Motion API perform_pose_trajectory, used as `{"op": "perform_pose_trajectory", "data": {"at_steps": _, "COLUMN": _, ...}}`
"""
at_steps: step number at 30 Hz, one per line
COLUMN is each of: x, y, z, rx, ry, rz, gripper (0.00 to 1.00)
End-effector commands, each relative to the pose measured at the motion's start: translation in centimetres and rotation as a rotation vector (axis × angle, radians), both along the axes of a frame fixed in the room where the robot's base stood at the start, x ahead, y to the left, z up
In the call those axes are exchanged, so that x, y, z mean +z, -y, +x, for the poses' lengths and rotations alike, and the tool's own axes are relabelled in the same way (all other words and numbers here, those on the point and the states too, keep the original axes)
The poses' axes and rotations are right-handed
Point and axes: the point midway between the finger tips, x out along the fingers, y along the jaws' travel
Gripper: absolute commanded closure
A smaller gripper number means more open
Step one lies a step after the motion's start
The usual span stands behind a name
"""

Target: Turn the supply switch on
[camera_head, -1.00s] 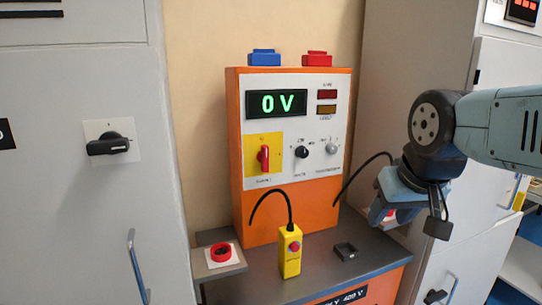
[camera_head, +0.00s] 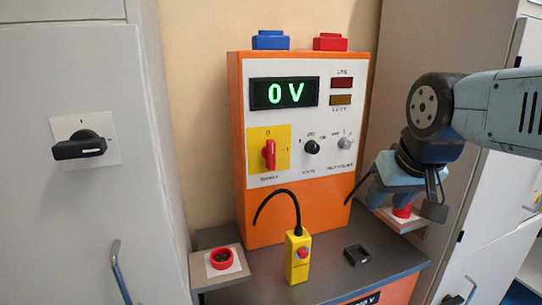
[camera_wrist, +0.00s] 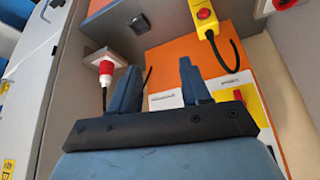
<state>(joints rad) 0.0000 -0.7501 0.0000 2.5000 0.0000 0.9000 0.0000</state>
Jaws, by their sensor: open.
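The supply switch (camera_head: 269,154) is a red rotary handle on a yellow plate, low on the left of the orange machine's white panel. Its handle stands upright, toward the 0 mark. In the wrist view the yellow plate (camera_wrist: 252,104) shows partly at the right, behind my gripper. My gripper (camera_head: 367,192) is in front of the machine's right side, to the right of the switch and apart from it. In the wrist view my gripper (camera_wrist: 158,85) has its two fingers spread with nothing between them. The display (camera_head: 284,93) reads 0 V.
A yellow pendant with a red button (camera_head: 298,258) stands on the grey shelf (camera_head: 330,275). A red ring socket (camera_head: 221,257) is at the left, a small black holder (camera_head: 357,255) at the right. A red plug (camera_wrist: 106,69) shows near my left finger. Grey cabinets flank the machine.

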Motion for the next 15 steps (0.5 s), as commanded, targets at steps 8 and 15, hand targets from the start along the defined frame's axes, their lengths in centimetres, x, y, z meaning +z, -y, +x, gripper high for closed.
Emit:
{"op": "perform_pose_trajectory", "data": {"at_steps": 8, "x": 1.9, "y": -1.4, "z": 2.5, "rx": 0.028, "ry": -0.012, "rz": -0.011, "gripper": 0.53}}
{"op": "perform_pose_trajectory", "data": {"at_steps": 15, "x": 6.1, "y": -5.9, "z": 9.4, "rx": 0.109, "ry": -0.042, "rz": -0.030, "gripper": 0.53}}
